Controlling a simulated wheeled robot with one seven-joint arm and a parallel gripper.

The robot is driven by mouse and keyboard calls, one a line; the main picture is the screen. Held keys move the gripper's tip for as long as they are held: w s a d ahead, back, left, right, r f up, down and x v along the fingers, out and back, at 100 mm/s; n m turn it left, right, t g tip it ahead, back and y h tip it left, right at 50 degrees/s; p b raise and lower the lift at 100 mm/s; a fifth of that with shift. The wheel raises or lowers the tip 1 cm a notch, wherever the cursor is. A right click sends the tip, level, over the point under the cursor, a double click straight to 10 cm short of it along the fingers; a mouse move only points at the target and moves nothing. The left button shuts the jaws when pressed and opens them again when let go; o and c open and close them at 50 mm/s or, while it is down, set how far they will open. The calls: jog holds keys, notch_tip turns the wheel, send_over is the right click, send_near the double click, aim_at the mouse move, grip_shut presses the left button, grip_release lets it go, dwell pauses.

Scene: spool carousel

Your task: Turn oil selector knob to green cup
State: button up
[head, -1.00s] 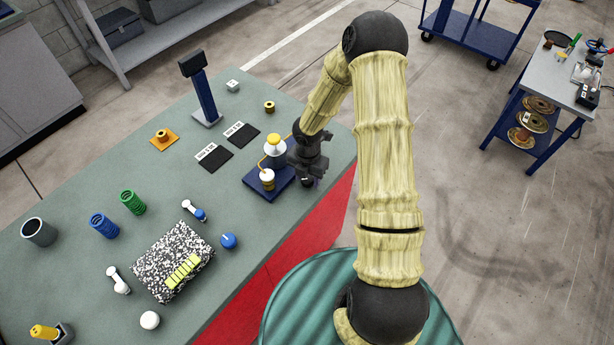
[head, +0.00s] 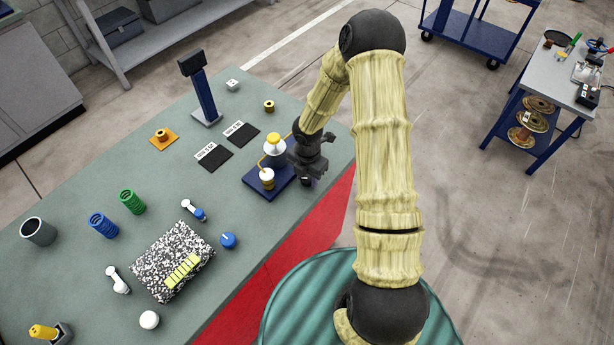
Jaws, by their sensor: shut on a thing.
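The blue base plate (head: 257,184) of the oil selector lies near the right edge of the green bench. It carries a white cone with a yellow top (head: 274,142) and a white and yellow cup (head: 267,177), with a thin yellow tube beside them. My gripper (head: 306,180) points down at the right side of this base and is shut on the knob. The knob is almost wholly hidden by my gripper, so its pointing direction cannot be told. No green cup can be made out; my wrist hides part of the base.
Two black mats (head: 214,157) with labels lie left of the base. A blue post (head: 204,95) stands behind them. A speckled notebook (head: 158,285), a blue ball-like knob (head: 228,240) and green and blue coils (head: 131,201) are nearer. Bare bench lies between.

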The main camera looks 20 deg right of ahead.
jog(key=m+b, duration=0.1)
jog(key=m, duration=0.3)
jog(key=m+b, duration=0.1)
jog(key=m, duration=0.3)
jog(key=shift+m, duration=0.4)
jog(key=m+b, duration=0.1)
jog(key=m, duration=0.3)
jog(key=shift+b, duration=0.3)
jog(key=shift+m+b, duration=0.4)
jog(key=shift+m, duration=1.4)
jog(key=o, duration=0.7)
jog(key=shift+r, duration=0.1)
